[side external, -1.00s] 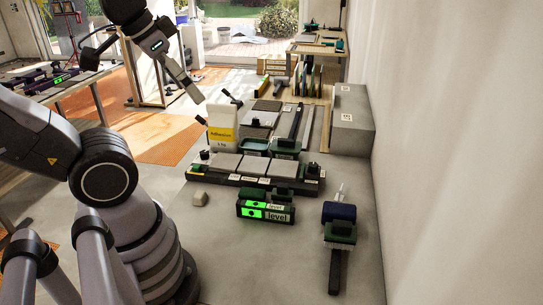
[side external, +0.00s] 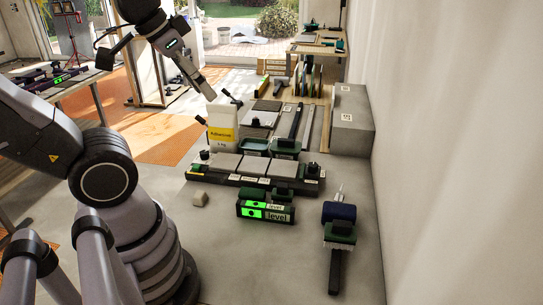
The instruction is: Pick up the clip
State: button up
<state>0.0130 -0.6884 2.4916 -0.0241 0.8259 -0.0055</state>
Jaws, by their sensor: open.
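My gripper (side external: 210,95) is in the upper middle of the side external view, above the white and yellow adhesive container. It is open, with nothing seen between its fingers, and its tips are small and hard to make out. I cannot tell for sure which item is the clip. Small black clip-like pieces stand at the left end (side external: 204,154) and right end (side external: 313,170) of the dark tile base (side external: 228,179). My gripper is apart from both and higher up.
The adhesive container (side external: 222,134) stands behind the base. Grey tiles (side external: 256,166) lie on the base. A grey block (side external: 350,125) stands by the right wall.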

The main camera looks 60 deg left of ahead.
jog(key=w+d+f+n+t, duration=0.15)
jog(key=w+f, duration=0.25)
jog(key=w, duration=0.4)
jog(key=w+d+f+n, duration=0.1)
jog(key=w+d+f, duration=0.2)
jog(key=w, duration=0.4)
jog(key=w+d+f+n+t, duration=0.15)
jog(key=w+f, duration=0.25)
jog(key=w, duration=0.4)
jog(key=w+f+t+y, duration=0.1)
jog(key=f, duration=0.5)
jog(key=w+a+f+t+y, duration=0.1)
jog(key=w+f+y, duration=0.1)
jog(key=f, duration=0.5)
jog(key=w+f+y, duration=0.1)
jog(key=f, duration=0.6)
jog(key=shift+w+a+f+n+t+y, duration=0.1)
jog(key=shift+w+a+n+t+y, duration=0.1)
jog(key=shift+n+t+y, duration=0.15)
jog(key=shift+s+f+y, duration=0.15)
jog(key=shift+f+y, duration=0.1)
jog(key=shift+f, duration=0.1)
jog(key=shift+a+f, duration=0.2)
jog(key=shift+a, duration=0.05)
jog(key=x, duration=0.8)
jog(key=shift+r, duration=0.1)
jog(key=shift+x, duration=2.8)
jog(key=shift+s+a, duration=0.15)
jog(key=shift+a, duration=0.05)
grip_shut()
